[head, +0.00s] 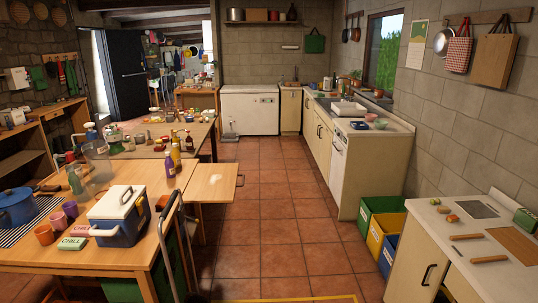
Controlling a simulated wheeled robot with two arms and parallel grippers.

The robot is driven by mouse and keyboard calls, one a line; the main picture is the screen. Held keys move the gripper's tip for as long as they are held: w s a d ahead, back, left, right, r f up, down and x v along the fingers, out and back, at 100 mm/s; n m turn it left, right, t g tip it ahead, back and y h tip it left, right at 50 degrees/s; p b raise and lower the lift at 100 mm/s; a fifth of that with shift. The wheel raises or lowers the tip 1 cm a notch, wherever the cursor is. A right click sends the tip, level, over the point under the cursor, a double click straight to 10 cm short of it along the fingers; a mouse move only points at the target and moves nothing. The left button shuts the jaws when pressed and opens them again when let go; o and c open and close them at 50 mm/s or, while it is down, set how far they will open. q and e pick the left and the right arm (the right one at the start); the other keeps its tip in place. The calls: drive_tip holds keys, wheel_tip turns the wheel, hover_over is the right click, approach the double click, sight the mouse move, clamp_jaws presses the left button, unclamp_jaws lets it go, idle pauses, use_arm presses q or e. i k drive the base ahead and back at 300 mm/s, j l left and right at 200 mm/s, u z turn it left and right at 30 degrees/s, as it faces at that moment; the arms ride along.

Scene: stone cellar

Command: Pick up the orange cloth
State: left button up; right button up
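I cannot make out an orange cloth anywhere in the head view. Neither of my grippers shows in this view. The near wooden table (110,256) at the left bears a blue-and-white cooler box (120,222), a blue pot (16,207) and an orange cup (44,234). None of these looks like a cloth. Small items on the far tables are too small to tell apart.
The tiled floor (275,195) is open down the middle. Green, yellow and blue bins (382,222) stand at the right, near a counter (470,234). A small side table (214,182) and a grey rail (166,243) edge the left. A white chest (250,112) stands at the back.

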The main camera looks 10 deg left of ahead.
sight(161, 203)
drive_tip(key=i+j+u, duration=0.1)
drive_tip(key=i+u, duration=0.3)
drive_tip(key=i, duration=0.35)
drive_tip(key=i+l+u, duration=0.15)
drive_tip(key=i+u, duration=0.25)
drive_tip(key=i, duration=0.3)
